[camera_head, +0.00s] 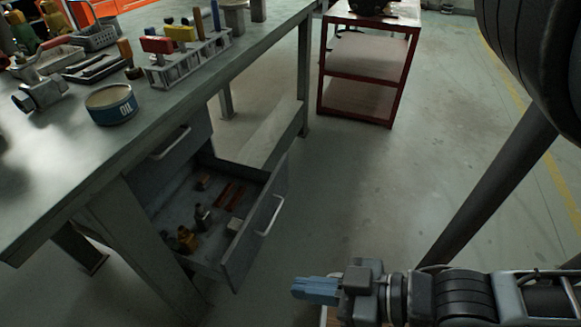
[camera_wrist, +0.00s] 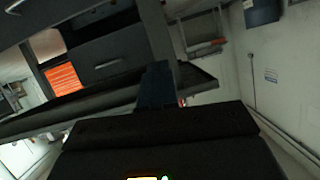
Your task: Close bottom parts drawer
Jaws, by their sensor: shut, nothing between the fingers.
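The bottom parts drawer (camera_head: 256,232) stands pulled out below the workbench in the head view. Its grey front has a pale bar handle (camera_head: 271,216), and several small parts lie inside. My gripper (camera_head: 299,289) is to the right of the drawer front and nearer to me, apart from it. Its blue fingers are shut, empty and point left toward the drawer side. In the wrist view the dark fingers (camera_wrist: 157,86) show in front of grey drawer and bench surfaces; which panel is the bottom drawer there is hard to tell.
The workbench (camera_head: 60,190) holds an oil tin (camera_head: 111,104), a tool rack (camera_head: 188,62) and other tools. An upper drawer (camera_head: 172,150) sits shut above the open one. A red-framed cart (camera_head: 368,75) stands behind.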

